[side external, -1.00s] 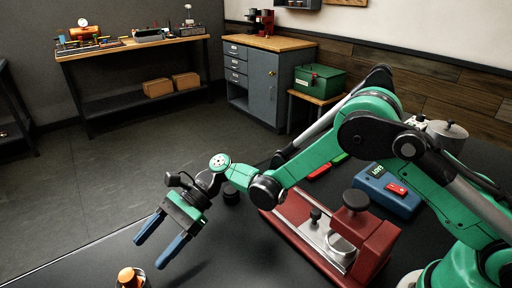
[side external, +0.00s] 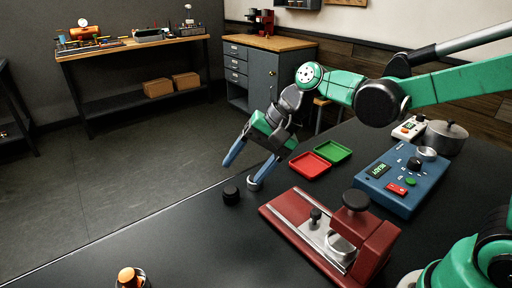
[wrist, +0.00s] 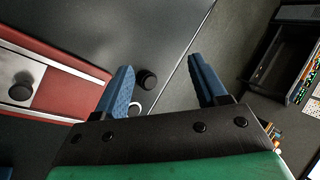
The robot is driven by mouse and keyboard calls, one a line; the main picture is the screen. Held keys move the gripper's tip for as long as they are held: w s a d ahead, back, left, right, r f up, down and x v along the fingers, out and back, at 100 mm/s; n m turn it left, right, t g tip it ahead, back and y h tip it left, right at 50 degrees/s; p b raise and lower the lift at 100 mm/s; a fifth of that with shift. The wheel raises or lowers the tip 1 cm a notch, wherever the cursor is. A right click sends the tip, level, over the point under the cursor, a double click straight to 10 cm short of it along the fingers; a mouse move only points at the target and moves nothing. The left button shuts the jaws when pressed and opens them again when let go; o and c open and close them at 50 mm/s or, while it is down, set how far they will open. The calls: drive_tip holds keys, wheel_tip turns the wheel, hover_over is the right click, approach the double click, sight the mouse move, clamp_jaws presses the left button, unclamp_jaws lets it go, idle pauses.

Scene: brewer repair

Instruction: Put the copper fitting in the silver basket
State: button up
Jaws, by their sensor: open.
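A small pale silver ring-shaped piece (side external: 252,186) lies on the dark table by my gripper's near fingertip. In the wrist view it (wrist: 135,109) is partly hidden by the left finger; I cannot tell if it is the basket or the fitting. An orange-copper rounded piece (side external: 127,276) stands at the bottom left of the side view, with a greyish rim around it, cut off by the frame. My gripper (side external: 241,174) is open and empty, tilted down over the table; the wrist view shows both blue fingers spread (wrist: 160,66).
A black knob-like piece (side external: 231,195) stands beside the fingers. A red press (side external: 310,225) is near it. Red (side external: 309,166) and green (side external: 333,151) trays, a blue control box (side external: 390,185) and a lidded pot (side external: 446,139) stand right. The table's front left is mostly clear.

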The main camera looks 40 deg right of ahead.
drive_tip(key=s+d+n+t+h, duration=0.3)
drive_tip(key=s+d+n+h, duration=0.2)
drive_tip(key=s+d+n, duration=0.2)
drive_tip(key=shift+d+n+t+h, duration=0.3)
drive_tip(key=shift+d+t+h, duration=0.1)
drive_tip(key=shift+d, duration=0.9)
